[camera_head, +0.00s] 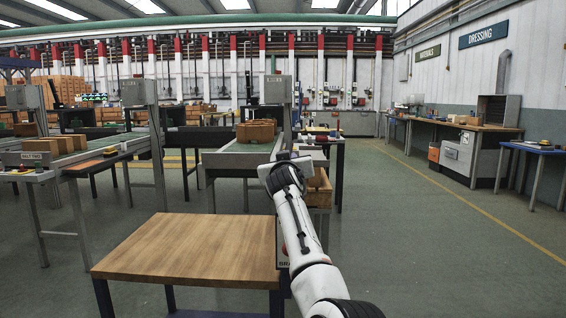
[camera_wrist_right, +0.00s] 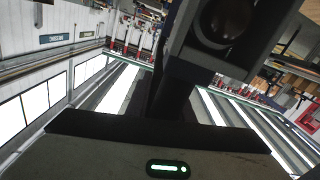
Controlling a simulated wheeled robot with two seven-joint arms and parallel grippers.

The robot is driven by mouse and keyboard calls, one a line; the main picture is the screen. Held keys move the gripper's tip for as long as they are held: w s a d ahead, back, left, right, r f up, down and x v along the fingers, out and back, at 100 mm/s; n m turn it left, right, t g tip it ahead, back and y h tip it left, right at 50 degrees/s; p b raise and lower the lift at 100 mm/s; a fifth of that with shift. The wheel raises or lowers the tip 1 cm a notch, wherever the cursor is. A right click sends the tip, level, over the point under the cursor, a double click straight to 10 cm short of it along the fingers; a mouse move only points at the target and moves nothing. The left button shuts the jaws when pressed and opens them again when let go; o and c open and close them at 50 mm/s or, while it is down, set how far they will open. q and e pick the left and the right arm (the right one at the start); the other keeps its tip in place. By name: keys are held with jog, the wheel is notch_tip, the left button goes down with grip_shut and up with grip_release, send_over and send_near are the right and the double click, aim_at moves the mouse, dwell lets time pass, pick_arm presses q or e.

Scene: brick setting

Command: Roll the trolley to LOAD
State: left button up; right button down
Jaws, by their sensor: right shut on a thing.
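My right arm reaches forward from the bottom of the head view. My right gripper (camera_head: 284,170) is at its far end, shut, and its fingertips are hard to make out. A low wooden-sided thing (camera_head: 319,190), which looks like the trolley, shows just right of the arm's end, partly hidden behind it. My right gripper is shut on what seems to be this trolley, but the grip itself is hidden. The right wrist view shows dark hand parts (camera_wrist_right: 175,95) up close and no clear trolley. My left gripper is out of view. I see no readable LOAD sign.
A wooden-topped table (camera_head: 190,248) stands close in front, left of my arm. A bench with bricks (camera_head: 255,132) is beyond it. A long workbench (camera_head: 455,124) and a blue table (camera_head: 537,148) line the right wall. The floor (camera_head: 425,235) on the right is clear.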

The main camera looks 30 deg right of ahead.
jog(key=shift+a, duration=0.2)
jog(key=c, duration=1.6)
grip_release()
jog(key=shift+w, duration=0.15)
pick_arm(q)
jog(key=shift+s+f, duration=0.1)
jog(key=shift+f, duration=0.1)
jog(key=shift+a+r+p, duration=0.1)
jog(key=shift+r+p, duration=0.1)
jog(key=shift+p, duration=0.4)
pick_arm(e)
jog(key=shift+v, duration=5.2)
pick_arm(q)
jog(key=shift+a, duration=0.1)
